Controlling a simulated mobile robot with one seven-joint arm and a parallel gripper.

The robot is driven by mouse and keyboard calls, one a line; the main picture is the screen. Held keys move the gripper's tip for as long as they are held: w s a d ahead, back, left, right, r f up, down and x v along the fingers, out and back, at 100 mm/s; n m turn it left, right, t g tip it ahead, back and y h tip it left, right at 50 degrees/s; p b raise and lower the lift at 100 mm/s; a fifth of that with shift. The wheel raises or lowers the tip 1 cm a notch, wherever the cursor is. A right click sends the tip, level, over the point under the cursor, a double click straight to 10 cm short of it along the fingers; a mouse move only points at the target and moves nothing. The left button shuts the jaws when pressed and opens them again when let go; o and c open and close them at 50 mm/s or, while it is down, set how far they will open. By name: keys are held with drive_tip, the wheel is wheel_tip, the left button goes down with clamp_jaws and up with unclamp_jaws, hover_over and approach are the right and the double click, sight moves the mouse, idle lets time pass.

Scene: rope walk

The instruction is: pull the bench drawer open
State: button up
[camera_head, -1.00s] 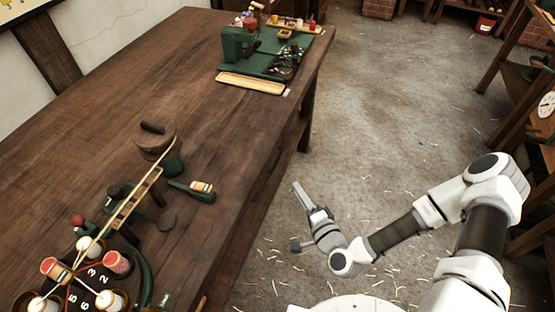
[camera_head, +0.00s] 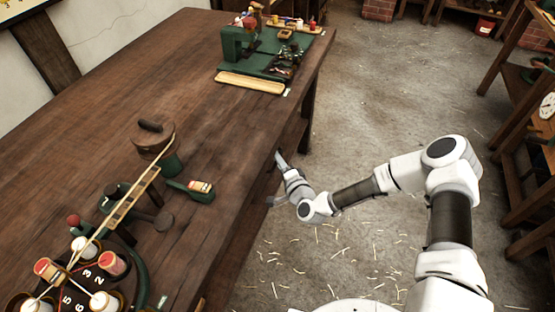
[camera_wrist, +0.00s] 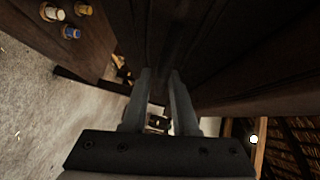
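The bench (camera_head: 130,75) is a long dark brown wooden one filling the left of the head view. Its right side face is mostly hidden from above, and I cannot make out the drawer or its handle there. My gripper (camera_head: 277,180) is low beside the bench's right edge, its fingers toward the side. In the wrist view my gripper (camera_wrist: 160,78) has its two fingers apart, pointing at dark wood. A small light-brown patch shows low between the fingers; I cannot tell what it is. Nothing is visibly held.
On the bench stand a rope-laying rig with numbered bobbins (camera_head: 112,263), a lidded pot (camera_head: 155,136), a green brush (camera_head: 190,190) and a green machine (camera_head: 240,45). Shelving (camera_head: 520,100) stands at the right. The straw-strewn floor (camera_head: 380,95) between is clear.

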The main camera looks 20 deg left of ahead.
clamp_jaws()
idle(1.4)
